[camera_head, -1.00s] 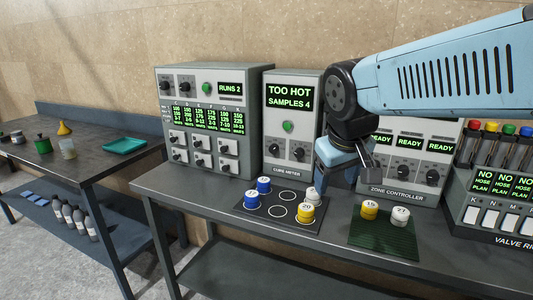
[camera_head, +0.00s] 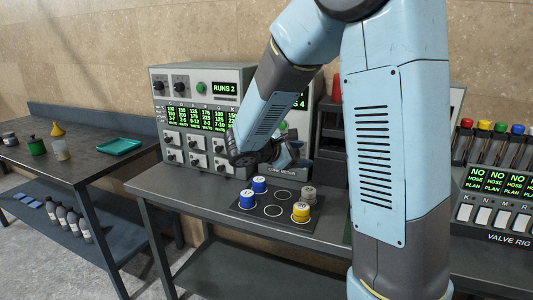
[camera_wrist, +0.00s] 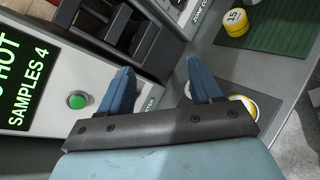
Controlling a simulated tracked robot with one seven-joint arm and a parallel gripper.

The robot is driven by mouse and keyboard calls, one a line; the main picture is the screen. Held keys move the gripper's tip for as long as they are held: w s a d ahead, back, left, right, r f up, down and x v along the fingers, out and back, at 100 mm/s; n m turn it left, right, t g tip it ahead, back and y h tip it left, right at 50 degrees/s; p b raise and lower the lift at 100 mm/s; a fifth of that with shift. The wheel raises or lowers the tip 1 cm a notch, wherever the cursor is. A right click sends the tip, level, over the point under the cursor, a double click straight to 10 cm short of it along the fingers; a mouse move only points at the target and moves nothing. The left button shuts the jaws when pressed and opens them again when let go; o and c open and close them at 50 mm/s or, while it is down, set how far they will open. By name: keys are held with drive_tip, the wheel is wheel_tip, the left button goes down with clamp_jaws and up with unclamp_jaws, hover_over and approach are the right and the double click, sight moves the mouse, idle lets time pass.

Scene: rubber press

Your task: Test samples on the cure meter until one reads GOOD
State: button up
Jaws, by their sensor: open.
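The cure meter (camera_head: 304,122) stands on the bench, mostly behind my arm in the head view. In the wrist view its screen (camera_wrist: 25,80) shows "HOT", partly cut off, and "SAMPLES 4", above a green button (camera_wrist: 77,100). In the wrist view, a yellow sample (camera_wrist: 235,22) marked 15 sits on a green mat (camera_wrist: 283,32). My gripper (camera_wrist: 160,78) is open and empty, close in front of the meter.
A control box (camera_head: 197,163) with knobs and "RUNS 2" stands left of the meter. The valve rig (camera_head: 497,210) is at the right. My arm hides the bench's middle right.

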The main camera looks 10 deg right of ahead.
drive_tip(key=w+a+f+n+t+y, duration=0.2)
drive_tip(key=w+a+f+n+t, duration=0.7)
drive_tip(key=w+a+n, duration=0.3)
drive_tip(key=w+d+m, duration=0.1)
drive_tip(key=w+d, duration=0.6)
drive_tip(key=w, duration=0.4)
drive_tip(key=shift+w+d+f, duration=0.2)
drive_tip(key=shift+w, duration=0.2)
drive_tip(key=shift+c, duration=0.2)
